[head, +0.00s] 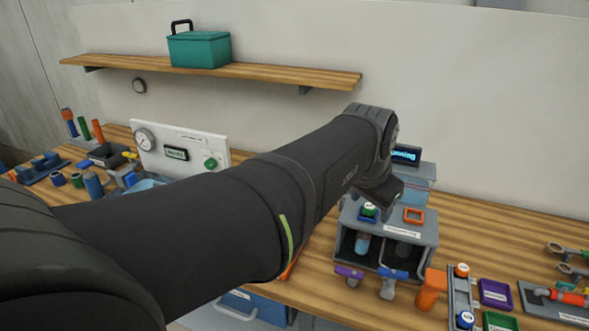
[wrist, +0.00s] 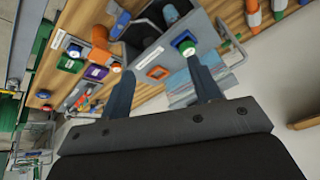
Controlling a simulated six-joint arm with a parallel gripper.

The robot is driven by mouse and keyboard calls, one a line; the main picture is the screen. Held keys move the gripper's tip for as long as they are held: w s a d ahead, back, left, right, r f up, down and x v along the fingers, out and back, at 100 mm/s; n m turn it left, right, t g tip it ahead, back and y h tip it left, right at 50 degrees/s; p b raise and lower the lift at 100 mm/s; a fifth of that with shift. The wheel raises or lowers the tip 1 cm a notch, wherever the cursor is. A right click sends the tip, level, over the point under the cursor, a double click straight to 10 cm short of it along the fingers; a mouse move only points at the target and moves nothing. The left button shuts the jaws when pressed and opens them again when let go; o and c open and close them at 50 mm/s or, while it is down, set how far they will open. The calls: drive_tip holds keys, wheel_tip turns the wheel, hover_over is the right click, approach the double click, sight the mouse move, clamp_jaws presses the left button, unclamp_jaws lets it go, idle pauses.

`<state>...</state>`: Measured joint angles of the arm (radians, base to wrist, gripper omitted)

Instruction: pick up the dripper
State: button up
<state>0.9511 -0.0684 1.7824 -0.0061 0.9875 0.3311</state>
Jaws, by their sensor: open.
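My gripper (wrist: 160,68) is open, its two fingers apart and nothing held between them in the wrist view. In the head view my gripper (head: 384,192) hangs above the grey two-bay station, its fingers not clearly seen. On the station top are a green-capped round piece (head: 369,210) and an orange square frame (head: 413,216). In the wrist view the orange frame (wrist: 158,72) appears between the fingers, and the green-capped piece (wrist: 186,47) is near the right finger. I cannot tell which small part is the dripper.
The grey station (head: 423,237) stands on the wooden bench (head: 490,240), with a display behind it. Orange, purple and green parts crowd its right side. A gauge panel (head: 190,150) stands left. A shelf (head: 250,73) with a teal toolbox (head: 200,52) is on the wall.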

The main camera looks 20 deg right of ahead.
drive_tip(key=w+d+r+m+g, duration=0.3)
drive_tip(key=w+r, duration=0.2)
drive_tip(key=w, duration=0.5)
approach(371, 206)
drive_tip(key=shift+h, duration=0.3)
drive_tip(key=x, duration=0.8)
drive_tip(key=shift+w+a+f, duration=0.1)
drive_tip(key=shift+f, duration=0.3)
drive_tip(key=shift+c, duration=0.4)
drive_tip(key=c, duration=1)
drive_tip(key=shift+c, duration=0.2)
